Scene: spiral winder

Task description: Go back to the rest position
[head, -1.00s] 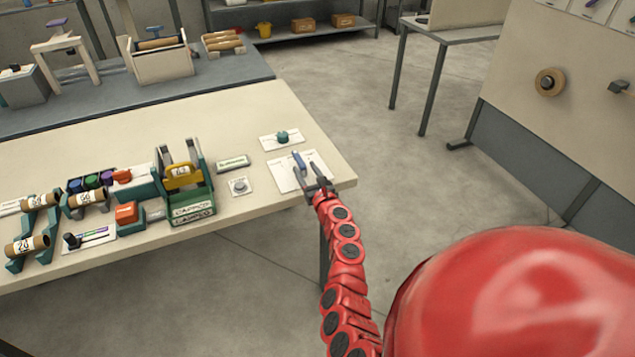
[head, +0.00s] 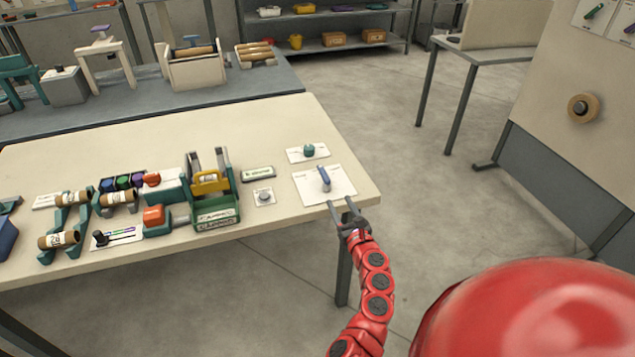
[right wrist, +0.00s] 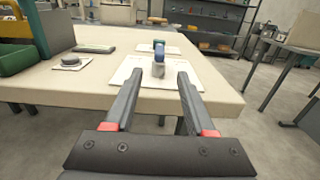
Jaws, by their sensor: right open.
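My right gripper (head: 344,207) is open and empty at the front right edge of the cream table (head: 290,125). In the right wrist view, its two dark fingers (right wrist: 156,88) point toward the table, with a gap between them. A blue-handled tool (head: 324,179) stands on a white sheet (head: 307,190) just beyond the fingertips. The tool also shows in the right wrist view (right wrist: 159,50), between the fingers but farther off, apart from them. My left gripper is not in view.
A teal knob (head: 308,150), a grey button (head: 264,196) and a green-and-yellow winder (head: 213,197) stand on the table. Cardboard tubes (head: 72,198) lie at the left. A grey bench (head: 225,92) stands behind.

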